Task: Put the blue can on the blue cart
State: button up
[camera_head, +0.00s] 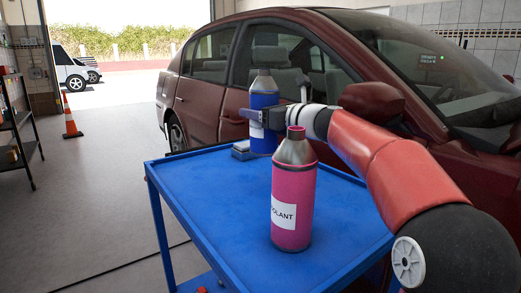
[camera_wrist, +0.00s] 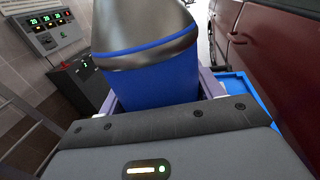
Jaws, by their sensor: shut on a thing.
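The blue can (camera_head: 264,99) has a grey metal top and a white label, and it is upright over the far end of the blue cart (camera_head: 203,195). My gripper (camera_head: 262,118) is shut around the can's body. In the wrist view the can (camera_wrist: 155,85) fills the space between the two fingers (camera_wrist: 157,97). I cannot tell whether the can's base touches the cart top, as its lower edge blends with the blue surface.
A pink coolant can (camera_head: 293,200) stands on the near part of the cart, close to my arm. A small grey-blue item (camera_head: 241,150) lies beside the blue can. A dark red car (camera_head: 240,70) stands right behind the cart. The cart's left part is clear.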

aim_at(261, 139)
notch_tip(261, 139, down, 8)
jog(key=shift+r+b, duration=0.2)
jog(key=shift+b, duration=0.75)
jog(key=shift+f, duration=0.1)
jog(key=o, duration=1.5)
jog(key=shift+c, duration=0.2)
jog(key=shift+d, duration=0.1)
jog(key=b+v, duration=0.1)
jog(key=v, duration=1.1)
